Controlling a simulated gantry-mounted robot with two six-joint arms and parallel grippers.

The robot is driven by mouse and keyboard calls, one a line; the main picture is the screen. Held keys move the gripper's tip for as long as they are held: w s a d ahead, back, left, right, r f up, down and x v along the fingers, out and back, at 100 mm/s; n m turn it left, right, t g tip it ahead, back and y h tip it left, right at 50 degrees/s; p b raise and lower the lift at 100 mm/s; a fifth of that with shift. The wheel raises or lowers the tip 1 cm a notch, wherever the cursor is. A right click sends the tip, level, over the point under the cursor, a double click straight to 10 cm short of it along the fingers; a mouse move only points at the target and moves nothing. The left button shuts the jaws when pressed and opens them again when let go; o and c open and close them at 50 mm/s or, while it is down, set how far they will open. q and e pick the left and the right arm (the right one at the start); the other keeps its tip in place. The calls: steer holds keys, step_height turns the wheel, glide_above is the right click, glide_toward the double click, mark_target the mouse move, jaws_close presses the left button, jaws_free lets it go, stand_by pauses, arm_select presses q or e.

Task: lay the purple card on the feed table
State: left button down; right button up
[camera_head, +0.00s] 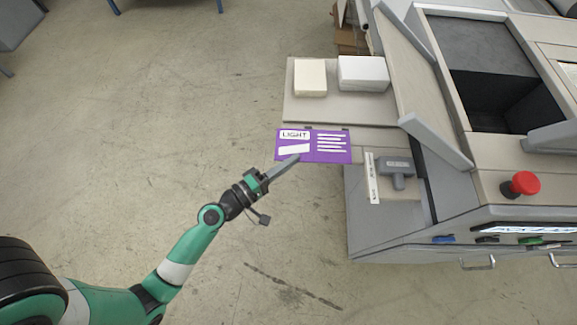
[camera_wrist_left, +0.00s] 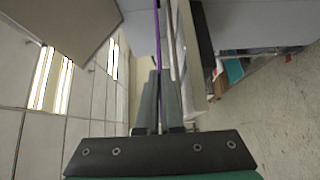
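The purple card (camera_head: 333,157) has a white "LIGHT" label and white lines. In the head view it is face up beside the machine's left edge, covering part of the pale surfaces there. My left gripper (camera_head: 297,158) is shut on its near left edge. In the left wrist view the card (camera_wrist_left: 157,40) is a thin purple line, seen edge-on, between the fingers (camera_wrist_left: 158,78). A flat pale shelf (camera_head: 322,112), which looks like the feed table, juts from the machine behind the card. I cannot tell whether the card touches any surface. My right gripper is out of view.
A cream stack (camera_head: 310,77) and a white stack (camera_head: 363,72) sit on the pale shelf's back part. A grey T-shaped handle (camera_head: 396,168) and a labelled strip (camera_head: 372,180) lie right of the card. A red button (camera_head: 524,184) is further right. Open floor lies left.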

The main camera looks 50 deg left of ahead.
arm_select(q)
steer(key=shift+a+f+b, duration=0.15)
steer(key=shift+f+b, duration=0.55)
steer(key=shift+f, duration=0.2)
steer(key=shift+a+f+b, duration=0.1)
steer(key=shift+f+b, duration=0.55)
steer(key=shift+f, duration=0.2)
steer(key=shift+f, duration=0.15)
steer(key=c, duration=1.5)
jaws_free()
steer(key=o, duration=0.4)
steer(key=shift+o, duration=0.2)
